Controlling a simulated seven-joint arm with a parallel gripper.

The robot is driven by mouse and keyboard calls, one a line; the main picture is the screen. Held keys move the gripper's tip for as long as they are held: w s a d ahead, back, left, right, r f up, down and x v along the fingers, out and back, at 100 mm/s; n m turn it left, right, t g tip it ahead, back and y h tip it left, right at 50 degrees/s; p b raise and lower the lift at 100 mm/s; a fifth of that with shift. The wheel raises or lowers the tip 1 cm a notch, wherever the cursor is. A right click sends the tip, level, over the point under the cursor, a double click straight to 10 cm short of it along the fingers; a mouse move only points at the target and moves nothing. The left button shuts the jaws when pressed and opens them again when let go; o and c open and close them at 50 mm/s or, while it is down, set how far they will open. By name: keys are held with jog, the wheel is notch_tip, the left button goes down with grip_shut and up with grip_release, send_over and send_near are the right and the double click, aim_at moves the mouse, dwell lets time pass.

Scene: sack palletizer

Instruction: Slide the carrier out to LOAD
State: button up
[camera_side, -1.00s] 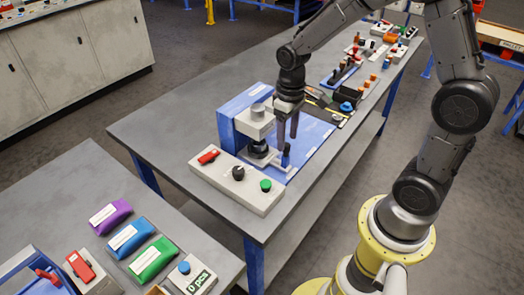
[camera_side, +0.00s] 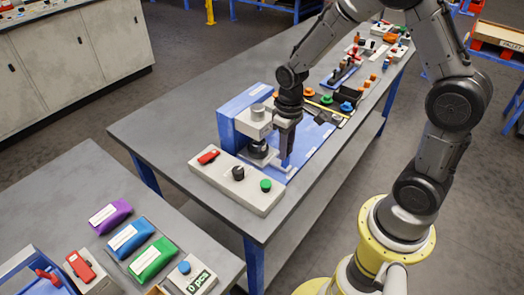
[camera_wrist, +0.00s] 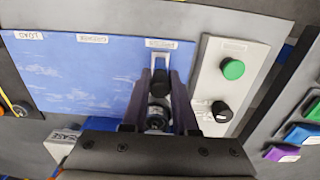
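The carrier (camera_wrist: 161,61) has a pale, fork-shaped end with an upright black knob (camera_wrist: 160,81). It is at the right end of the blue bed (camera_wrist: 98,77), by the label that seems to read PRESS. The LOAD label (camera_wrist: 28,35) is at the bed's far left in the wrist view. My gripper (camera_wrist: 161,78) points down with one finger on each side of the knob. Whether the fingers touch it I cannot tell. In the side view my gripper (camera_side: 286,158) is low over the front of the bed, beside the press head, and hides the knob.
The blue press (camera_side: 232,128) with its grey head (camera_side: 254,123) stands close left of my gripper. A control box (camera_side: 235,181) with a red switch, black knob and green button (camera_side: 265,185) is in front. Coloured pieces (camera_side: 345,90) lie behind the bed.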

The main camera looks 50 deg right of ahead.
grip_shut()
jog(key=shift+w+d+r, duration=0.1)
jog(key=shift+d, duration=11)
jog(key=o, duration=0.8)
grip_release()
jog(key=shift+a, duration=0.1)
jog(key=shift+c, duration=0.2)
jog(key=shift+r, duration=2.15)
jog(key=shift+r, duration=0.1)
